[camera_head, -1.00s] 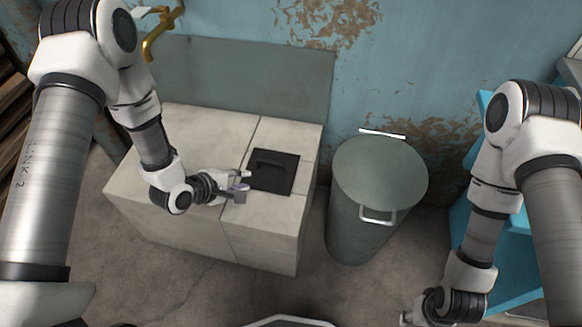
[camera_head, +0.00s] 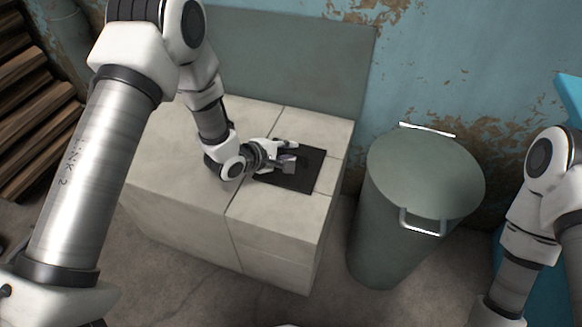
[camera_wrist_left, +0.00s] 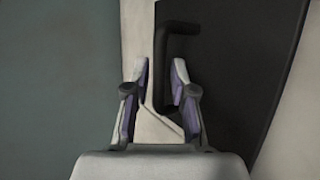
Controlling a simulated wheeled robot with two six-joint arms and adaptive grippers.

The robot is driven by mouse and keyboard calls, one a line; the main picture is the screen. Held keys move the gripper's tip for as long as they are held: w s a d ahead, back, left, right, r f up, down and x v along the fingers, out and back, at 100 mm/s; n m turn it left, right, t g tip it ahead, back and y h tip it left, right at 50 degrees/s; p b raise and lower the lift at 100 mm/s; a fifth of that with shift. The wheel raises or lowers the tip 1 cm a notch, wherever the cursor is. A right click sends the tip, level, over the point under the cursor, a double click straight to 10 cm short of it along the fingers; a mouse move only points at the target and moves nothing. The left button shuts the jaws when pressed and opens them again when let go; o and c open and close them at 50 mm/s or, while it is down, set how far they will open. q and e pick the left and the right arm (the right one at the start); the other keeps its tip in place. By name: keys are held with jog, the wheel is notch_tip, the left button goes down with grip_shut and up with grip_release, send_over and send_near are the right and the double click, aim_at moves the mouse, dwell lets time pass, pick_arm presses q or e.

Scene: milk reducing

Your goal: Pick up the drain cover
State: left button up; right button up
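The drain cover (camera_head: 313,168) is a flat black square plate on top of the pale tiled block. In the left wrist view the dark plate (camera_wrist_left: 238,75) fills the right side, with its black bar handle (camera_wrist_left: 161,70) at its left part. My left gripper (camera_head: 293,158) is over the plate in the head view and hides the handle there. In the left wrist view its two fingers (camera_wrist_left: 160,72) are apart, with the handle bar appearing between them. I cannot tell how deep they reach around it. My right gripper is outside the head view; only part of that arm shows.
The tiled block (camera_head: 190,150) has bare top surface left of the cover. A grey-green backboard (camera_head: 290,60) stands behind it. A lidded green bin (camera_head: 425,175) with a metal handle stands close on the right. Wooden slats (camera_head: 35,110) are at the far left.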

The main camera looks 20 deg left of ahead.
pick_arm(q)
jog(key=shift+r, duration=0.15)
grip_shut()
